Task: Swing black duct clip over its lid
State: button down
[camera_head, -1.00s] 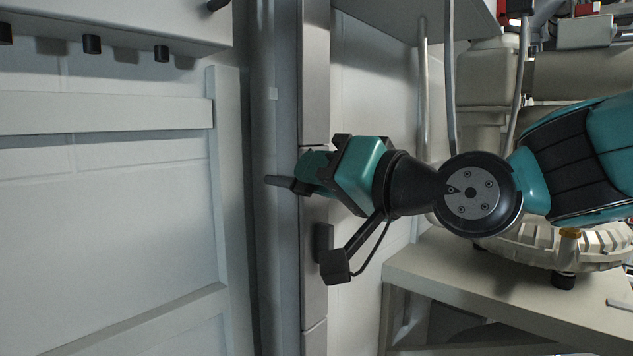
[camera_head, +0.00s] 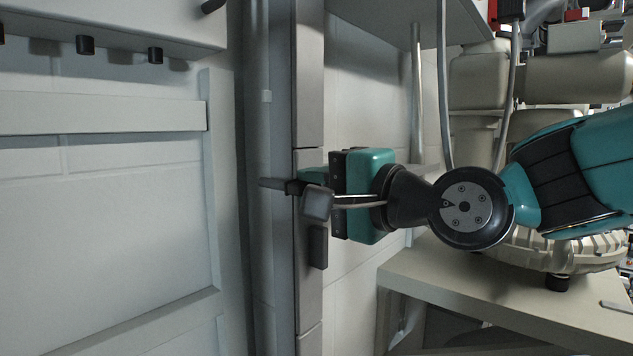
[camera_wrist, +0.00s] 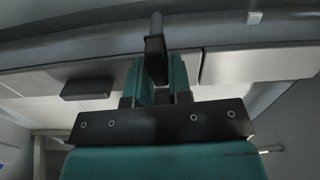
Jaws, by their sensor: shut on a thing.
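The black duct clip (camera_head: 273,184) sticks out to the left past my gripper's fingertips in the head view. In the wrist view the clip (camera_wrist: 155,55) stands between the two teal fingers, its narrow end pointing up in the picture. My gripper (camera_head: 303,182) is shut on it. The grey duct (camera_head: 309,80) runs up and down the picture in the head view, with a seam close to the gripper. In the wrist view its pale lid faces (camera_wrist: 235,66) lie on both sides of the fingers. The clip's gripped end is partly hidden.
A second black block (camera_head: 318,247) sits on the duct just below the gripper; it also shows in the wrist view (camera_wrist: 88,88). A pale shelf (camera_head: 470,290) with machinery stands at the right. A panelled white wall (camera_head: 100,230) fills the left.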

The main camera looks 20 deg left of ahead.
jog(key=shift+m, duration=0.5)
jog(key=c, duration=1.1)
grip_release()
jog(key=shift+f, duration=0.1)
jog(key=shift+d, duration=0.2)
jog(key=shift+b+v, duration=3.4)
jog(key=shift+v, duration=5.2)
